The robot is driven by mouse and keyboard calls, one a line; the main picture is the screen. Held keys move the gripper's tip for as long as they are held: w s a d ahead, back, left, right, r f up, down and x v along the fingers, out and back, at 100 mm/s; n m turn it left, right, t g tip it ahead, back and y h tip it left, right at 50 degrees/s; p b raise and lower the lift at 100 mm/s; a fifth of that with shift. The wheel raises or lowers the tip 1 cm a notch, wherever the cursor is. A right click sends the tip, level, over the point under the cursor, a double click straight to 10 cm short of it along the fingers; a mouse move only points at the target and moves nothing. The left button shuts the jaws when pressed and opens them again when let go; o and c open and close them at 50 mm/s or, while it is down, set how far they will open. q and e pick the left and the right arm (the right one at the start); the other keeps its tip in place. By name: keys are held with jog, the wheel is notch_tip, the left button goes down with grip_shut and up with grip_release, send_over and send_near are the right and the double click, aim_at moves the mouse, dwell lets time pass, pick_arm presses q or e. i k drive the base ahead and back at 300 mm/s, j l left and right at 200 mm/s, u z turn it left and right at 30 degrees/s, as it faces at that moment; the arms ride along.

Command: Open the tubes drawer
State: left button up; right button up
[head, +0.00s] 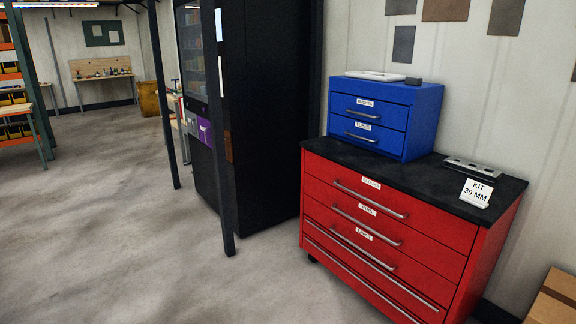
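A small blue chest (386,116) stands on the black top of a red cabinet at the right. It has two shut drawers with grey bar handles. The lower blue drawer (352,133) has a small white label that seems to read TUBES. The upper blue drawer (368,110) also has a label, too small to read surely. The red cabinet (490,250) has several shut drawers with long bar handles; its labels are also hard to read. Neither of my grippers is in view.
A black vending machine (265,110) stands left. A cardboard box (553,300) is lower right. Floor in front is clear.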

aim_at(391, 140)
jog(key=i, duration=0.6)
jog(key=i+u, duration=0.15)
jog(key=i, duration=0.45)
jog(key=i+l, duration=0.15)
jog(key=i, duration=0.45)
jog(key=i+l+u, duration=0.15)
jog(key=i, duration=0.45)
